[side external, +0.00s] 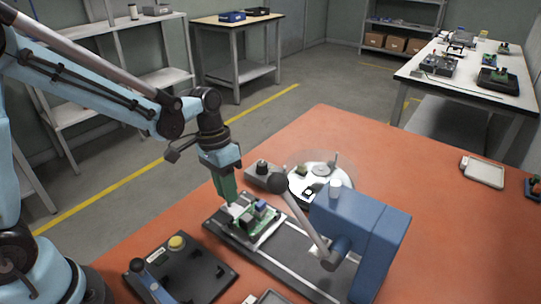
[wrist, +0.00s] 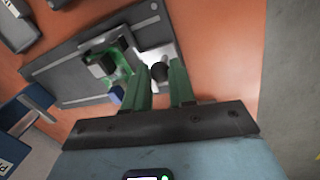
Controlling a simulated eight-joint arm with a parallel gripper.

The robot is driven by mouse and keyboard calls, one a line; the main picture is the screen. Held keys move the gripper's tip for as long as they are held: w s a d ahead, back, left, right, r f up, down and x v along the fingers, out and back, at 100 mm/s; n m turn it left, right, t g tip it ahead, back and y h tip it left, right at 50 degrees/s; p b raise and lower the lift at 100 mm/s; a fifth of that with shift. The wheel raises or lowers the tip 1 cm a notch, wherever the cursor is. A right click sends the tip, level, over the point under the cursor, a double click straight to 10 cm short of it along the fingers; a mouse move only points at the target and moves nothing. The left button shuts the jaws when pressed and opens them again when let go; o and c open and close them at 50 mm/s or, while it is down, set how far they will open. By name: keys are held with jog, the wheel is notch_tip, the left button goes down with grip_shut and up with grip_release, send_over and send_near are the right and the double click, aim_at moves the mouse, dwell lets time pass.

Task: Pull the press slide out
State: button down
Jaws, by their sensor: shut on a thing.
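The press slide (side external: 268,236) is a light plate carrying a green circuit board (side external: 258,215). It lies on the dark base (side external: 290,262) at the end away from the blue press (side external: 365,235). My gripper (side external: 230,203), with green fingers, points down at the slide's outer end. In the wrist view, a black knob (wrist: 159,72) on a pale metal piece of the slide sits between the fingertips (wrist: 162,70), and the gripper is shut on it. The circuit board (wrist: 118,70) also shows beside the fingers. The fingers partly hide the knob's contact.
The press lever with a black ball (side external: 277,183) leans over the base near my gripper. A black control box (side external: 180,270) is in front. The table's right side is mostly clear.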

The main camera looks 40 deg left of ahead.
jog(key=shift+a, duration=0.3)
jog(key=c, duration=0.9)
grip_release()
jog(key=shift+c, duration=0.2)
notch_tip(320, 180, up, 12)
jog(key=a, duration=0.2)
jog(key=shift+w, duration=0.25)
jog(key=shift+a, duration=0.1)
jog(key=s+a+f+n+t+y, duration=0.1)
jog(key=s+f+n+t+y, duration=0.1)
jog(key=s+t, duration=0.5)
jog(key=shift+s+f+t, duration=0.25)
jog(key=shift+s+t, duration=0.05)
